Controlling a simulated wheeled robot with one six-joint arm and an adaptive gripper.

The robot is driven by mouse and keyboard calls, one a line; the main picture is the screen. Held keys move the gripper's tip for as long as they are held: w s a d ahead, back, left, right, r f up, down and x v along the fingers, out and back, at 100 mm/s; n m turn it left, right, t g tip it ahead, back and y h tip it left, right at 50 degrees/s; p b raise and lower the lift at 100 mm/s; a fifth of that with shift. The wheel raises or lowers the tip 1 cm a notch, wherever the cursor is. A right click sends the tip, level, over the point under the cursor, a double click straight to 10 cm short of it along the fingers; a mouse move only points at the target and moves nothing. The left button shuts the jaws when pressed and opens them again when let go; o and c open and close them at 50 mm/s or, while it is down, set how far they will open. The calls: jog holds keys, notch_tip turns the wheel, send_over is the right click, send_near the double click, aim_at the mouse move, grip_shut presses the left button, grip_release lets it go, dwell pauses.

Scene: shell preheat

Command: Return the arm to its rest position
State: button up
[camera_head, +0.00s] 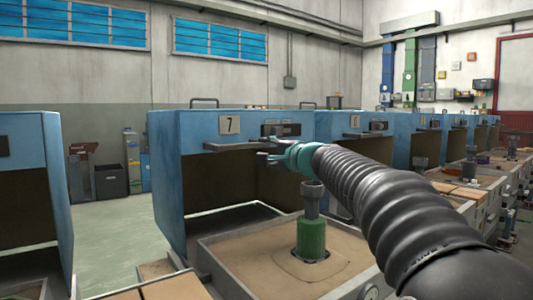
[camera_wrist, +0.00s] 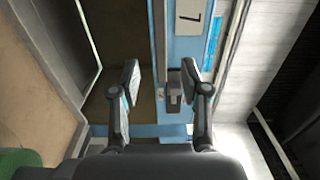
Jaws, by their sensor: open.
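My teal-jointed gripper (camera_head: 266,156) is open at the end of my black ribbed arm, in front of the upper front of the blue hood numbered 7 (camera_head: 185,140). A grey bar (camera_head: 228,147) runs along that hood's front, just by the fingertips in the picture. In the wrist view the two fingers (camera_wrist: 160,84) stand apart with nothing gripped. A small dark box (camera_wrist: 174,92) on the hood shows between them, beyond the fingertips. I cannot tell whether a finger touches the bar.
Below my arm, a sand-filled tray (camera_head: 210,262) holds a green cylinder (camera_head: 311,237) with a grey post (camera_head: 313,200) on top. More blue hoods (camera_head: 345,121) and trays run back to the right. Another blue hood (camera_head: 25,140) stands left. Floor (camera_head: 118,235) between them is clear.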

jog(key=s+f+n+g+h, duration=0.1)
jog(key=s+f+n+g, duration=0.2)
jog(key=s+f, duration=0.55)
jog(key=s+f+n+g+h, duration=0.15)
jog(key=s+f+n, duration=0.3)
jog(key=s, duration=0.75)
jog(key=s+d+f+n+g+h, duration=0.2)
jog(key=s+d+f, duration=0.3)
jog(key=s+f, duration=0.5)
jog(key=s+d+f+n+g+h, duration=0.2)
jog(key=s+d+f+g+h, duration=0.1)
jog(key=s+f, duration=0.8)
jog(key=shift+s+d+h, duration=0.85)
jog(key=shift+s, duration=0.3)
